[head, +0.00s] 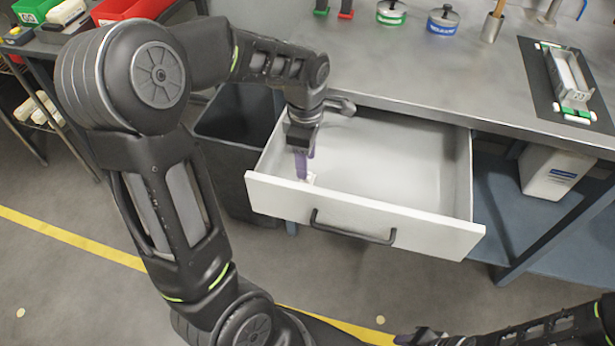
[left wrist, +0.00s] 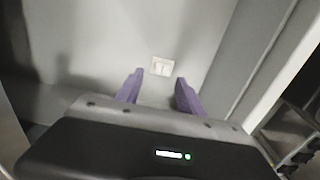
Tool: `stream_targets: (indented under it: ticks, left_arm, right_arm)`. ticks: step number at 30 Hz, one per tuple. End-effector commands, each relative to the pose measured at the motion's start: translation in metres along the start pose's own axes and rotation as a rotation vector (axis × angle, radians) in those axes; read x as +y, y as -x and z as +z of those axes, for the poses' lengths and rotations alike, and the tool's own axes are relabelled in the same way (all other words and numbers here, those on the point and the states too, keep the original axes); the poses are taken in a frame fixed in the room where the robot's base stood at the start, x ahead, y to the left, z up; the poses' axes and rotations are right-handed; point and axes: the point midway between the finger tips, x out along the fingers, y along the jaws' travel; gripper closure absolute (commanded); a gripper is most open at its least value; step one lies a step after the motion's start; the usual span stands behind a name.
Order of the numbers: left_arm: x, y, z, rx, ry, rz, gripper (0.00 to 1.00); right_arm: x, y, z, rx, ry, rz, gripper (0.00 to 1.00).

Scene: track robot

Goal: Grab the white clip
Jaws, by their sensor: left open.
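The white clip (head: 311,178) is a small pale piece on the floor of the open drawer, near its front left corner. In the head view it is partly hidden by my left gripper (head: 302,168). In the left wrist view the clip (left wrist: 162,66) lies just beyond and between the two purple fingertips of the left gripper (left wrist: 160,76). The left gripper is open, points down into the drawer and has nothing between its fingers. My right gripper (head: 425,336) shows only partly at the bottom edge of the head view, far from the drawer, and its fingers are unclear.
The white drawer (head: 365,222) is pulled out below the metal workbench (head: 430,65); its walls stand close around the left gripper. A dark bin (head: 235,125) stands left of the drawer. A white container (head: 553,172) sits under the bench at right. The drawer's middle is clear.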

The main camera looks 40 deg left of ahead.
Motion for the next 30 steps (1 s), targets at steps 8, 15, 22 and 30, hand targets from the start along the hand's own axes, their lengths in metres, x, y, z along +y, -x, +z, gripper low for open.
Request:
stream_targets:
  ticks: [8,15,22,30]
  left_arm:
    - [-0.003,-0.038,-0.001,0.001,0.0,-0.004,0.55]
    - [-0.003,-0.039,0.0,0.0,0.0,-0.001,0.55]
    - [-0.003,-0.039,0.0,0.0,0.0,-0.001,0.55]
    - [-0.003,-0.039,0.0,0.0,0.0,-0.001,0.64]
  right_arm:
    - [0.002,-0.004,0.0,0.0,0.0,0.0,0.64]
    - [0.002,-0.004,0.0,0.0,0.0,0.0,0.64]
    - [0.002,-0.004,0.0,0.0,0.0,0.0,0.64]
    - [0.002,-0.004,0.0,0.0,0.0,0.0,0.64]
